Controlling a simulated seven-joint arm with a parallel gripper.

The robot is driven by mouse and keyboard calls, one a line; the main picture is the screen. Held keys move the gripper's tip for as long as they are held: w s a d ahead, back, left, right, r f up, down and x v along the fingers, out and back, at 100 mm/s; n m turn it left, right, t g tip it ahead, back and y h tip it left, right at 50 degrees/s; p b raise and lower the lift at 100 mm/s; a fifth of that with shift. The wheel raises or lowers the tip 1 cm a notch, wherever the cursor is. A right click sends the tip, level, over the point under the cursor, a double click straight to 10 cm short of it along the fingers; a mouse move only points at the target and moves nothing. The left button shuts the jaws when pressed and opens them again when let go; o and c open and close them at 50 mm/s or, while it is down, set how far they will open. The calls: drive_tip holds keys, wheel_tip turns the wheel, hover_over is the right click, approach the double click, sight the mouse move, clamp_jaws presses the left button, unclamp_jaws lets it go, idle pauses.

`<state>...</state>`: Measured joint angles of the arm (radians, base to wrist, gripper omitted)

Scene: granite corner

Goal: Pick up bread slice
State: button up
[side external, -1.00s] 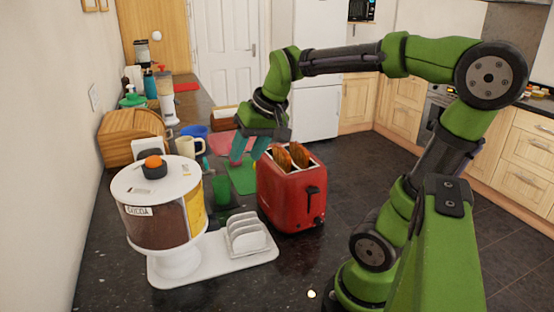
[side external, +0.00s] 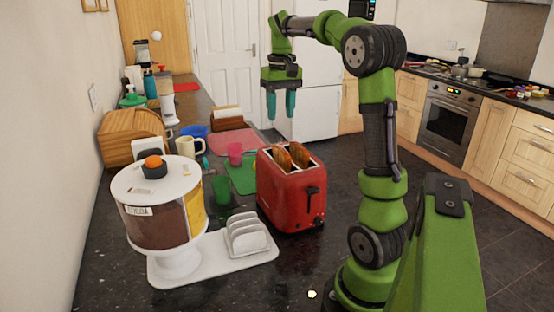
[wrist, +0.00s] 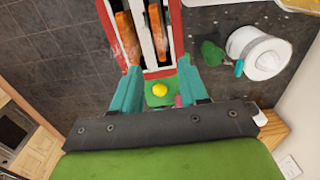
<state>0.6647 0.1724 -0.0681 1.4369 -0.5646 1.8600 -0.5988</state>
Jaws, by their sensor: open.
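Two brown bread slices stand upright in the slots of a red toaster (side external: 291,196), their tops showing above it. In the side view the left slice (side external: 281,160) and the right slice (side external: 300,155) lean a little. The wrist view shows the slices (wrist: 127,34) and (wrist: 157,30) from above, at the top of the frame. My gripper (side external: 281,105) is open and empty, with teal fingers pointing down, above and behind the toaster. In the wrist view its fingers (wrist: 158,88) are apart, with nothing held between them. The lower parts of the slices are hidden in the toaster.
A round cocoa container (side external: 150,225) and a white toast rack (side external: 246,235) stand left of the toaster. A green cup (side external: 221,188), a green mat (side external: 240,178), a pink cup (side external: 235,153) and a cream mug (side external: 188,147) lie beyond.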

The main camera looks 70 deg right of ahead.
sight(281, 147)
wheel_tip(281, 147, down, 12)
drive_tip(key=shift+r, duration=0.2)
idle(0.4)
clamp_jaws()
